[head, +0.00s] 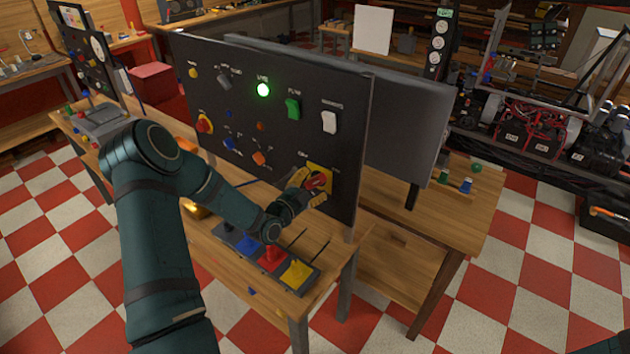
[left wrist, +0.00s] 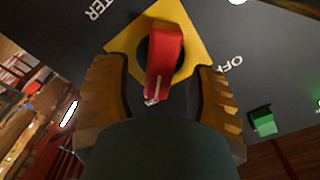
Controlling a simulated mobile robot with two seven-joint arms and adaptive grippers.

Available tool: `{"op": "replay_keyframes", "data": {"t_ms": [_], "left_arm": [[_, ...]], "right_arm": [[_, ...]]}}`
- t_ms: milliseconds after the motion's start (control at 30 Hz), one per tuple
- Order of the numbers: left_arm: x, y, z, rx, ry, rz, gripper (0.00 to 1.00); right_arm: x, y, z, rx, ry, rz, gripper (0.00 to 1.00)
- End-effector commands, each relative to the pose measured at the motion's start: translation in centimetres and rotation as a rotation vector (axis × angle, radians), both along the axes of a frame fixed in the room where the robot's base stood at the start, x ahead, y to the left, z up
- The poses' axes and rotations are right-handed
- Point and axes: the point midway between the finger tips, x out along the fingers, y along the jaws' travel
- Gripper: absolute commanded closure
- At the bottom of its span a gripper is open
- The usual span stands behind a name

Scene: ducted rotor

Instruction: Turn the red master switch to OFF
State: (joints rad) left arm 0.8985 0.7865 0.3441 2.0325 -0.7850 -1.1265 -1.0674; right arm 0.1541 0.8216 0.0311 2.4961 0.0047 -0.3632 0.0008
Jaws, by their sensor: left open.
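The red master switch (left wrist: 166,60) is a red handle on a yellow plate (left wrist: 131,41), set on the black panel. In the head view the switch (head: 318,181) is at the panel's lower right, partly hidden by my left gripper. My left gripper (head: 307,186) is at the switch. In the left wrist view its two yellow-brown fingers (left wrist: 163,92) are open, one on each side of the red handle, with gaps visible. The lettering "OFF" shows right of the plate and "TER" upper left. My right gripper is not in view.
The black panel (head: 260,109) also carries a lit green lamp (head: 263,90), a green switch (head: 293,108), a white switch (head: 329,122) and a red knob (head: 204,123). A grey board stands behind.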

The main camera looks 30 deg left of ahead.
Motion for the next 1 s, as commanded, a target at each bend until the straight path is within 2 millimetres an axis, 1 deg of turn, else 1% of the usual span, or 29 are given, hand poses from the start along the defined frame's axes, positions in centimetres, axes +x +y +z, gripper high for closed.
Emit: {"op": "replay_keyframes", "data": {"t_ms": [100,200,467,500,567,600,633,667,1000], "left_arm": [[0.96,-0.06,-0.01,0.000,0.001,0.001,0.43],[1.33,-0.06,-0.03,0.000,0.001,0.001,0.43],[1.42,-0.08,-0.05,-0.001,0.001,0.001,0.43],[1.42,-0.08,-0.05,-0.001,0.001,0.001,0.47],[1.41,-0.08,-0.05,-0.001,0.001,0.001,0.68],[1.41,-0.08,-0.04,-0.001,0.001,0.001,0.82],[1.40,-0.08,-0.04,-0.001,0.001,0.001,0.93],[1.40,-0.08,-0.04,-0.001,0.001,0.001,1.00],[1.43,-0.06,0.01,-0.005,0.000,0.001,1.00]], "right_arm": [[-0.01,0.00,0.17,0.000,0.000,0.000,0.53],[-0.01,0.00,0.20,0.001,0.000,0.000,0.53],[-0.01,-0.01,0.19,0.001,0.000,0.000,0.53],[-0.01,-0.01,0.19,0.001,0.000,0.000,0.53],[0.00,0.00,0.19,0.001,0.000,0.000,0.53],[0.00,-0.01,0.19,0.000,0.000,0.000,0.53],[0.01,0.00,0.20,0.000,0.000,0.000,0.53],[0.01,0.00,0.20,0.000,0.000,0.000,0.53],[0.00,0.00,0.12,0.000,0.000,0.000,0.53]]}}
